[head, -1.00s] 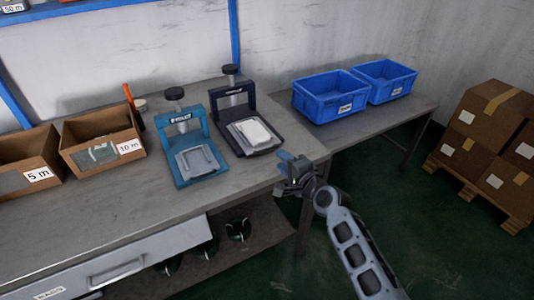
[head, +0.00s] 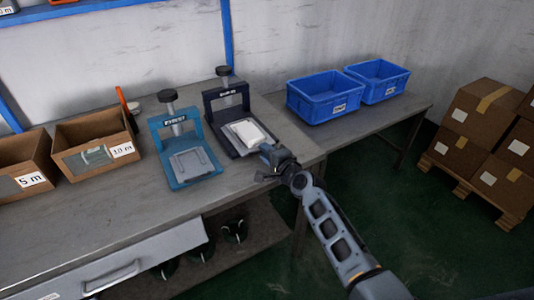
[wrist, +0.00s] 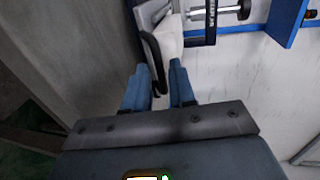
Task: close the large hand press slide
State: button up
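The dark navy press (head: 228,100) stands on the bench, with a black knob on top. Its slide (head: 224,142) sticks out in front, carrying a white block (head: 249,132). The teal press (head: 181,136) stands to its left with a grey plate at its front. Labels are too small to tell which is the large press. My gripper (head: 268,164) is just in front of the navy press's slide, at the bench edge. In the wrist view its two blue fingers (wrist: 160,82) are apart, with a black handle-like bar (wrist: 151,52) reaching between them. I cannot tell whether they touch it.
Two blue bins (head: 325,98) stand on a side table to the right. Cardboard boxes (head: 92,143) sit on the bench at left. The bench front is clear. Cartons (head: 480,135) are stacked on a pallet at far right.

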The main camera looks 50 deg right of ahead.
grip_shut()
dwell(1.1)
